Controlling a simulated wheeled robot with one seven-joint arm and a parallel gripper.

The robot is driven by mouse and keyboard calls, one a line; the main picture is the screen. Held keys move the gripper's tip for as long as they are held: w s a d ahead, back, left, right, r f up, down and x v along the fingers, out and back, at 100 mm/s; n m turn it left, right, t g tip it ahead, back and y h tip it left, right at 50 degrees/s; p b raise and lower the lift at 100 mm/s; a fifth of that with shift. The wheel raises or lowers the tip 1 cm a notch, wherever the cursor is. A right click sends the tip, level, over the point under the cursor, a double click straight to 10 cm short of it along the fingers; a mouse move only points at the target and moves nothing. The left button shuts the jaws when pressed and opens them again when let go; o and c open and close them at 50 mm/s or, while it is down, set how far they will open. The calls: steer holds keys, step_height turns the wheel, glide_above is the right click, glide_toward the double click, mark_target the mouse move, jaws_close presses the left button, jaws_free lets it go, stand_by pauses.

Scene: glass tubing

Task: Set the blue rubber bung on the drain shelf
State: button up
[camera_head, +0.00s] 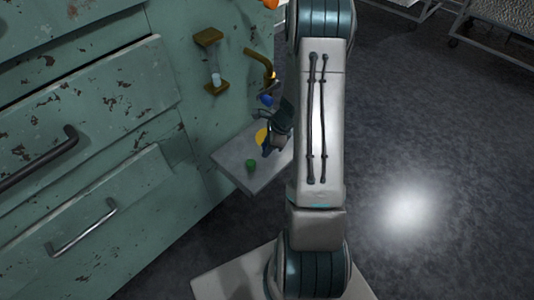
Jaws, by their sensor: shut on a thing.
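My gripper (270,146) is low over the drain shelf (228,153), a pale grey slab at the foot of the green cabinet. A green bung (250,163) stands on the shelf, left of and nearer than my gripper. A yellow round piece (262,137) is just behind my fingers, partly hidden.
A brass bent pipe (260,62) sticks out from the cabinet above the shelf, with a bright blue part (266,99) below it. A brass bracket with a glass tube (214,79) is mounted to its left. Drawer handles (85,228) jut out at left.

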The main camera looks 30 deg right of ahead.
steer(key=shift+f+b, duration=0.5)
steer(key=shift+f, duration=1.15)
steer(key=shift+f, duration=0.25)
steer(key=o, duration=0.9)
steer(key=shift+r, duration=0.1)
steer(key=shift+o, duration=0.2)
steer(key=shift+r, duration=0.15)
steer(key=p+v, duration=0.2)
steer(key=v, duration=0.4)
steer(key=s+d+p, duration=0.1)
steer(key=s+d, duration=0.4)
steer(key=d, duration=0.5)
steer(key=shift+d+f, duration=0.25)
steer(key=shift+f, duration=0.2)
steer(key=shift+s, duration=0.15)
